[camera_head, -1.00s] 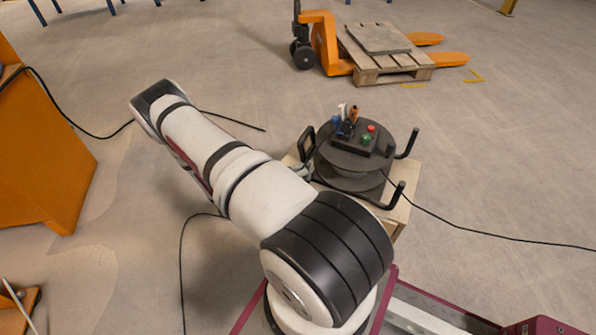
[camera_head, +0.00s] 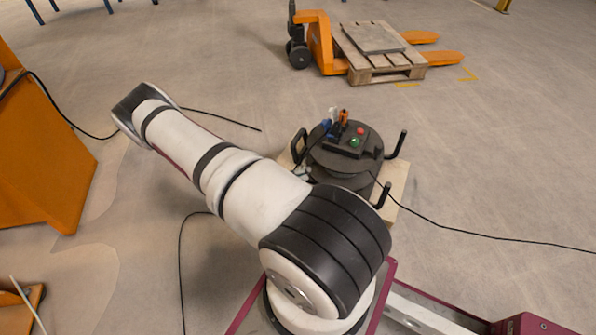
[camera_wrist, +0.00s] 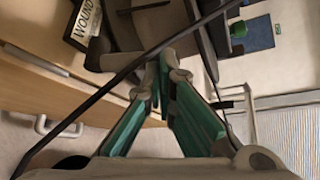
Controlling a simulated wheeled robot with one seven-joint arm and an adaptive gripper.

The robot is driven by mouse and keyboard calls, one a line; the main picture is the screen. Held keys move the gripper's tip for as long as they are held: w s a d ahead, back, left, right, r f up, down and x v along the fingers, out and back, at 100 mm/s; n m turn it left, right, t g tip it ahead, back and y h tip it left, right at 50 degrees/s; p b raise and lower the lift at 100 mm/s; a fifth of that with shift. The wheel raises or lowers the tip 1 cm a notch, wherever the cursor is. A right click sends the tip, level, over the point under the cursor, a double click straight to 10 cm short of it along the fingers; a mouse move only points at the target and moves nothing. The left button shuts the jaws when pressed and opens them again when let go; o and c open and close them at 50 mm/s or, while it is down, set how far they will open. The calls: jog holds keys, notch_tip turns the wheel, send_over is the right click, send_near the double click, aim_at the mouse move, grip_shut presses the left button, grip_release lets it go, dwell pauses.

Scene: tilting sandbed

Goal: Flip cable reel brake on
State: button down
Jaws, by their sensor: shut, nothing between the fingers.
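The cable reel (camera_head: 340,180) is a black drum with bent black handles, in the head view just right of my arm. A control box with a red button and a green button (camera_head: 354,142) sits on its top. My gripper is hidden in the head view. In the wrist view my gripper (camera_wrist: 160,68) has teal-padded fingers that meet at the tips with nothing between them. Dark parts lie beyond the fingertips, with a plate reading "WOUND" (camera_wrist: 84,22) at upper left. I cannot pick out the brake lever.
The reel stands on a pale wooden base (camera_head: 398,190). A black cable (camera_head: 470,231) runs right across the floor. An orange pallet truck (camera_head: 322,42) with a wooden pallet stands at the back. An orange cabinet (camera_head: 40,160) is at left. Open floor lies right.

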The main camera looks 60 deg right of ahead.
jog(key=shift+s+d+f+m+t+y+p, duration=0.15)
jog(key=shift+s+f+m+t+p, duration=0.15)
jog(key=shift+s+p, duration=0.25)
jog(key=shift+s+a+f+m+t+y+p, duration=0.15)
jog(key=shift+s+m+t+p, duration=0.2)
jog(key=shift+s, duration=0.25)
jog(key=shift+w+d, duration=0.1)
jog(key=shift+w, duration=0.05)
jog(key=shift+w+f+b, duration=0.25)
jog(key=shift+w+b, duration=0.3)
jog(key=shift+w, duration=0.1)
jog(key=p+v, duration=0.3)
jog(key=v, duration=1.1)
jog(key=shift+r, duration=0.2)
jog(key=shift+s, duration=0.1)
